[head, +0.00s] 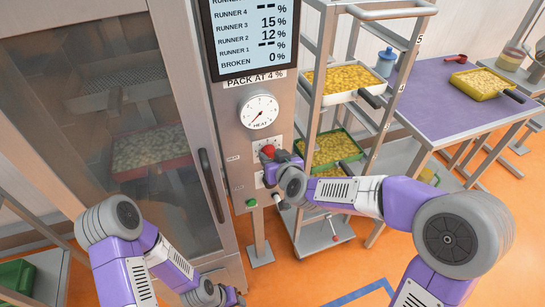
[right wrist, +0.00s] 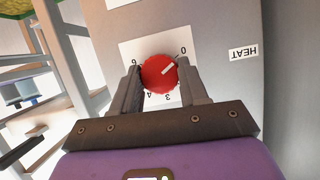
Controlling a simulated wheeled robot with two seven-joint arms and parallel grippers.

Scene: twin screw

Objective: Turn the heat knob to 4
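The heat knob is round and red with a white pointer line. In the right wrist view the knob (right wrist: 157,76) sits on a white scale plate (right wrist: 132,50) marked from 0 to 6. Its pointer aims at the upper right, close to the 0. In the head view the knob (head: 267,151) is partly covered. My right gripper (right wrist: 159,84) has a finger on each side of the knob and appears shut on it; it also shows in the head view (head: 272,159). My left gripper (head: 228,298) is low at the bottom edge, away from the panel; its fingers are unclear.
A round HEAT gauge (head: 260,112) and a screen (head: 247,38) are above the knob. A green button (head: 251,203) is below. A glass cabinet door (head: 100,130) stands left. A rack with trays (head: 338,97) stands close on the right, with a purple table (head: 440,100) beyond.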

